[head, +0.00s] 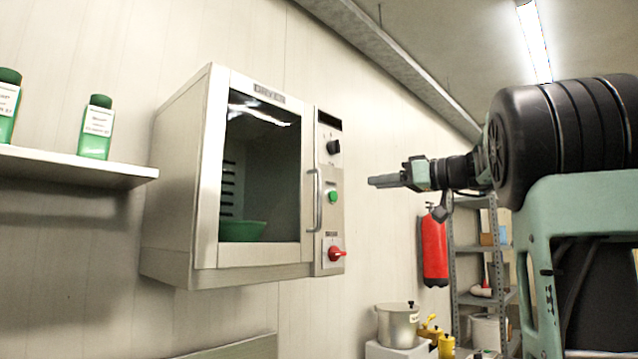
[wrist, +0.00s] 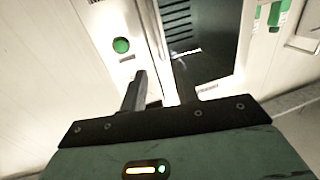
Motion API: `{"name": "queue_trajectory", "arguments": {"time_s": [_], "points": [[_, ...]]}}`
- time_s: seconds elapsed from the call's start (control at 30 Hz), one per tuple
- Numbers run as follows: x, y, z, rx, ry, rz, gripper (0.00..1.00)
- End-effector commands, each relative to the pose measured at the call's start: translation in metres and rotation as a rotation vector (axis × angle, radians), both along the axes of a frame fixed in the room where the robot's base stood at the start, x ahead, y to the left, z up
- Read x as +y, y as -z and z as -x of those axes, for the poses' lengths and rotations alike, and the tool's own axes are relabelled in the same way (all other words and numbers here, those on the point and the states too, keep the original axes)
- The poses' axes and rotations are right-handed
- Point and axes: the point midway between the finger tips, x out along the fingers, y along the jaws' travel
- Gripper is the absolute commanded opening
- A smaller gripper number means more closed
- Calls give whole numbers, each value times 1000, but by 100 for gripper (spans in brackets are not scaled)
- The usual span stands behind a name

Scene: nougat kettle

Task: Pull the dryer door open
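The dryer (head: 212,170) is a pale metal box on the wall. Its glass-fronted door (head: 262,165) looks closed, with a green bowl (head: 243,230) visible inside. The upright bar handle (head: 318,200) is on the door's right edge; in the wrist view the handle (wrist: 157,28) runs beside the dark window. My gripper (head: 387,181) is in the air to the right of the dryer, pointing left towards it, clear of the handle. In the wrist view my gripper's dark fingers (wrist: 135,90) look close together with nothing between them.
A control panel (head: 329,150) with a green button (head: 333,196) and a red knob (head: 336,253) is right of the door. A shelf (head: 75,166) with green bottles is at left.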

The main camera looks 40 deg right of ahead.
Motion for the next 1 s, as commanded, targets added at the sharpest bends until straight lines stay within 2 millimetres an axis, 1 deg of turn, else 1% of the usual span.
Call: {"name": "queue_trajectory", "arguments": {"time_s": [0.03,0.1,0.17,0.27,0.6,0.8,1.0], "points": [[-3,-5,2,-12,6,9,31],[-2,-7,-2,-16,6,12,31],[0,-7,-8,-14,5,10,31],[5,-8,-24,-13,4,10,31],[24,-9,-93,-10,4,6,31],[35,-9,-131,-10,3,6,31],[42,-6,-156,-10,4,7,31]]}}
